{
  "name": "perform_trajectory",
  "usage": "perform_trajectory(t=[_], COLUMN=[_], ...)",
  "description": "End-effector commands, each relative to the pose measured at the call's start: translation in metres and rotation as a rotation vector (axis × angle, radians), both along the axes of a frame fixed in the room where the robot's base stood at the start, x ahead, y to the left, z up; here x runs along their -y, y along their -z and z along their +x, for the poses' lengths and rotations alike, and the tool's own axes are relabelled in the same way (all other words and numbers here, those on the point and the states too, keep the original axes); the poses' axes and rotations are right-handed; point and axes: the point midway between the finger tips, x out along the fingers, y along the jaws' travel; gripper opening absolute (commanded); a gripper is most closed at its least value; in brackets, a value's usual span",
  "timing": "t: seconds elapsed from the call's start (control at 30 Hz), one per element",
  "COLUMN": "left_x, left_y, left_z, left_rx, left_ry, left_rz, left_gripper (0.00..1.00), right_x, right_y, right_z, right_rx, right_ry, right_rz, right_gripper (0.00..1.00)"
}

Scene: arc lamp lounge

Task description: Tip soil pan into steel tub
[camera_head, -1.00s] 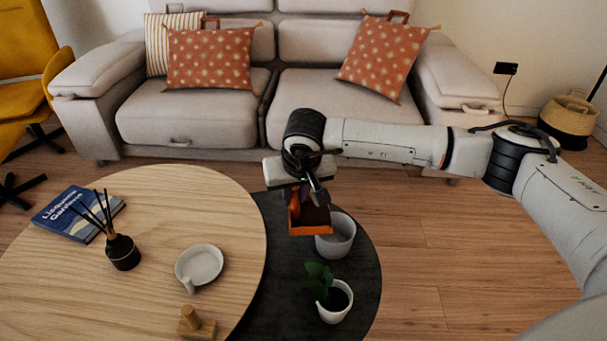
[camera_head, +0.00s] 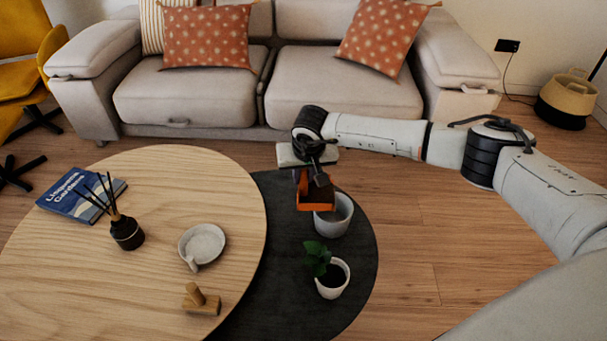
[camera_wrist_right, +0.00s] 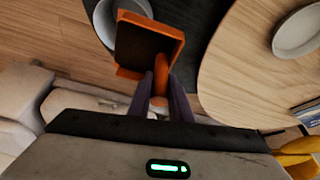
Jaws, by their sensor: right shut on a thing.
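My right gripper (camera_head: 312,182) is shut on the handle of the orange soil pan (camera_head: 316,203). The pan is held above the dark table's upper part, overlapping the left side of the grey steel tub (camera_head: 340,217) in the head view. In the right wrist view the fingers (camera_wrist_right: 160,88) hold the pan (camera_wrist_right: 176,45), whose inside shows dark brown, apparently soil. The tub's pale rim (camera_wrist_right: 100,22) shows behind the pan. The tub's inside is partly hidden by the pan. My left gripper is not in view.
A potted plant (camera_head: 330,280) stands on the dark table (camera_head: 275,290) below the tub. The wooden table (camera_head: 130,290) carries a grey dish (camera_head: 203,245), a wooden stamp-like piece (camera_head: 200,300), a reed diffuser (camera_head: 127,232) and a book (camera_head: 80,192). A sofa (camera_head: 340,95) stands behind.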

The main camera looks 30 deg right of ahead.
Motion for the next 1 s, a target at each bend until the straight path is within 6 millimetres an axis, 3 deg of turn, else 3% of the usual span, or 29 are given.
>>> perform_trajectory(t=[1.0], left_x=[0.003], left_y=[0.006], left_z=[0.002], left_rx=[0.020], left_ry=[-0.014], left_rz=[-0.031], left_gripper=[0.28], right_x=[0.000], right_y=[0.031], right_z=[0.000], right_rx=[0.001], right_ry=[0.000], right_rz=[0.000], right_gripper=[0.00])
